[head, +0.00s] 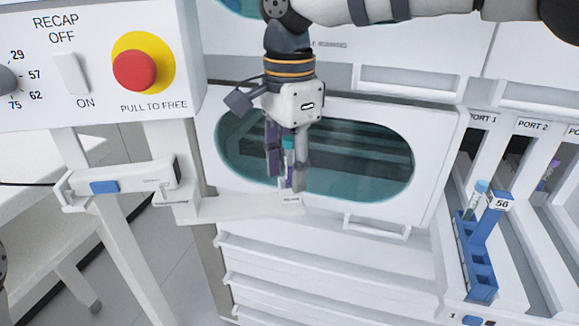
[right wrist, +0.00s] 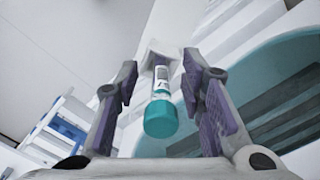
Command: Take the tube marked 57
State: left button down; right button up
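A tube with a teal cap (head: 289,142) stands upright at the end of a white ledge (head: 240,208), in front of an oval window. My right gripper (head: 287,178) points down around this tube, one finger on each side. In the right wrist view the teal-capped tube (right wrist: 160,118) is between the two fingers (right wrist: 165,105), with clear gaps on both sides, so the gripper is open. Its label carries dark print, but I cannot read the full number.
A blue rack marked 56 (head: 478,262) holds a blue-capped tube (head: 481,187) at the right, by PORT 1. A purple-capped tube (head: 553,163) is near PORT 2. A control panel with a red button (head: 134,70) and a RECAP switch (head: 71,73) stands at the upper left.

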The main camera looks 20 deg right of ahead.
grip_shut()
notch_tip(320, 180, up, 10)
jog(key=shift+r, duration=0.1)
dwell(0.5)
